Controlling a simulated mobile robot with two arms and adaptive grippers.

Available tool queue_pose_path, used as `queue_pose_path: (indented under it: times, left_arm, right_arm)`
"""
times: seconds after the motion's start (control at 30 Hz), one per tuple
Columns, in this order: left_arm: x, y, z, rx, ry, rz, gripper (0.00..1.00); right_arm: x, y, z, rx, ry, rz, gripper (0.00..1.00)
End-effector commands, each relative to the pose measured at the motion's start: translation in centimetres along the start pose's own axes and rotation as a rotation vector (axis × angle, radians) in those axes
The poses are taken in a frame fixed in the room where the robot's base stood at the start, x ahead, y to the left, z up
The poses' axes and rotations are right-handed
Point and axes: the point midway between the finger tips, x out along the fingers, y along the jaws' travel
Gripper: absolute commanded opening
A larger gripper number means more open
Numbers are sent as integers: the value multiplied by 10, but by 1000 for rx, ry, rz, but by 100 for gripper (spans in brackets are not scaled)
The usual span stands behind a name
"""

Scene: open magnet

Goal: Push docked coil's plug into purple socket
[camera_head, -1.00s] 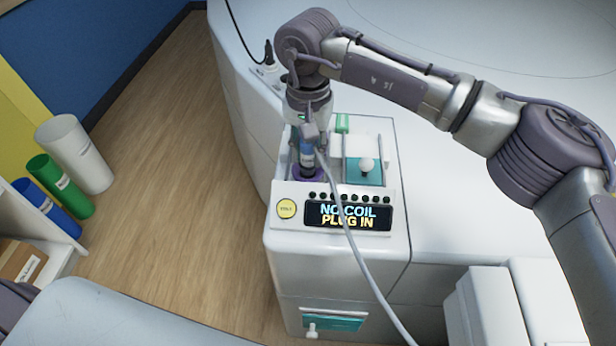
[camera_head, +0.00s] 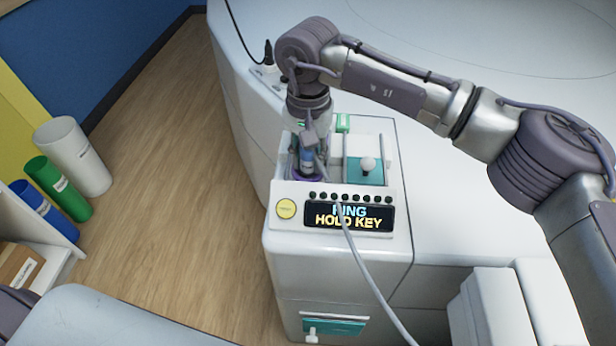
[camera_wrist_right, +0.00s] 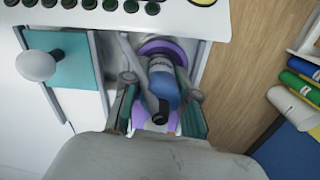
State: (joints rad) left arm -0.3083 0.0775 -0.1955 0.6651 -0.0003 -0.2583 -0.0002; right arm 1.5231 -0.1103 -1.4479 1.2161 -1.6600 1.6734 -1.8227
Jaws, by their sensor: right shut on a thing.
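The blue and grey plug (camera_head: 307,158) stands upright in the purple socket (camera_head: 306,178) in the left recess of the white console. In the wrist view the plug (camera_wrist_right: 162,84) sits inside the purple ring of the socket (camera_wrist_right: 160,46). My right gripper (camera_wrist_right: 160,92) is shut on the plug from above; in the head view it is at the recess (camera_head: 308,150), partly hidden by the wrist. A grey cable (camera_head: 358,255) runs from the plug over the console front. The console display (camera_head: 349,216) reads "RING HOLD KEY", its first word partly covered by the cable. My left gripper is out of view.
A teal panel with a white knob (camera_head: 367,165) lies right of the recess. White, green and blue rolls (camera_head: 73,155) stand at the far left. The wooden floor between is clear.

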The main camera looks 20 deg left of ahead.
Motion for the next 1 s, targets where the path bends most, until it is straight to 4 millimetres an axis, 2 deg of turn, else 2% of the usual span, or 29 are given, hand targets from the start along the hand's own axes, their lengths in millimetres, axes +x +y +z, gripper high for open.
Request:
queue_pose_path:
  times: [0.27, 0.3, 0.47, 0.67, 0.8, 1.0]
  left_arm:
    - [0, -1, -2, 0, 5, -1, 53]
    - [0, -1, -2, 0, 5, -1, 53]
    - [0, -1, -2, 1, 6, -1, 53]
    - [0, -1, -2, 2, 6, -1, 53]
    - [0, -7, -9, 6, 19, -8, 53]
    - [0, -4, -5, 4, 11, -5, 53]
  right_arm:
    - [0, 0, 0, 0, 0, 0, 0]
    - [0, 0, 0, 0, 0, 0, 31]
    - [0, 0, 0, 0, 0, 0, 57]
    - [0, 0, 0, 0, 0, 0, 57]
    - [-2, 0, 0, 0, 0, 0, 57]
    - [-25, 0, -1, 0, 4, -1, 57]
